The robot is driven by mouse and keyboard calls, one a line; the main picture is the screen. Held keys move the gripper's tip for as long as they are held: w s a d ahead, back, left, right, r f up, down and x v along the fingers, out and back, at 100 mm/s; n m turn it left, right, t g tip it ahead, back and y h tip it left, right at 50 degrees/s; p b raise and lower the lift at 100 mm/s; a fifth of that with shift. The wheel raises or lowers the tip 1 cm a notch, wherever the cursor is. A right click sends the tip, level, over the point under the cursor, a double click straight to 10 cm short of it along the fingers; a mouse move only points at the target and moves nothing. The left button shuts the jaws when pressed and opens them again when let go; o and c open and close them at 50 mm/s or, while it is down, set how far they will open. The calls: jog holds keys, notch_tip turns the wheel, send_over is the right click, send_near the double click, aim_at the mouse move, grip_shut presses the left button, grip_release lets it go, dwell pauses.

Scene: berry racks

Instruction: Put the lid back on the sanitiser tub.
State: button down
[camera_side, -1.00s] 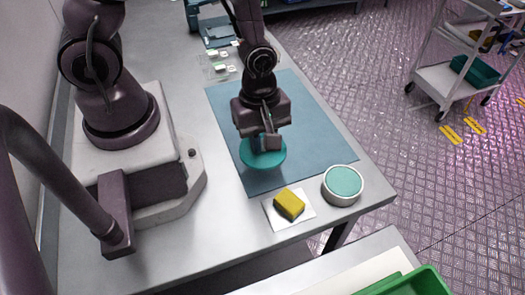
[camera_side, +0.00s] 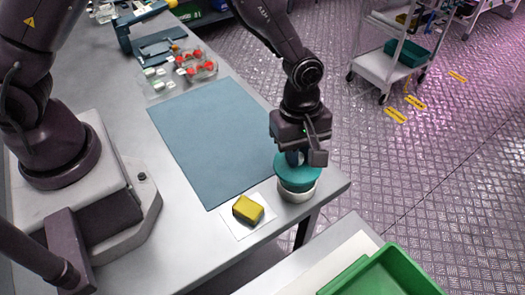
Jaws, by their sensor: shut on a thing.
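The teal lid (camera_side: 289,173) is in my gripper (camera_side: 297,158), which is shut on it, most likely on its top; the fingertips are partly hidden. The sanitiser tub (camera_side: 297,194) is a white round tub near the table's right front corner. The lid is directly above the tub and covers most of its opening from this view. The lid looks slightly shifted to the left of the tub. I cannot tell whether it touches the rim.
A yellow sponge (camera_side: 248,209) lies on a white sheet (camera_side: 237,226) left of the tub. The blue mat (camera_side: 207,139) is bare. Clear punnets with red berries (camera_side: 201,68) stand at the back. A green crate (camera_side: 387,275) is at the front right.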

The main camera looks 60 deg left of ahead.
jog(key=shift+w+r, duration=0.25)
jog(key=shift+w, duration=0.15)
jog(key=shift+s+f, duration=0.15)
jog(key=shift+f, duration=2.05)
jog(key=shift+f, duration=0.2)
jog(key=shift+c, duration=2.4)
grip_release()
jog(key=shift+r, duration=0.1)
jog(key=shift+r, duration=2.45)
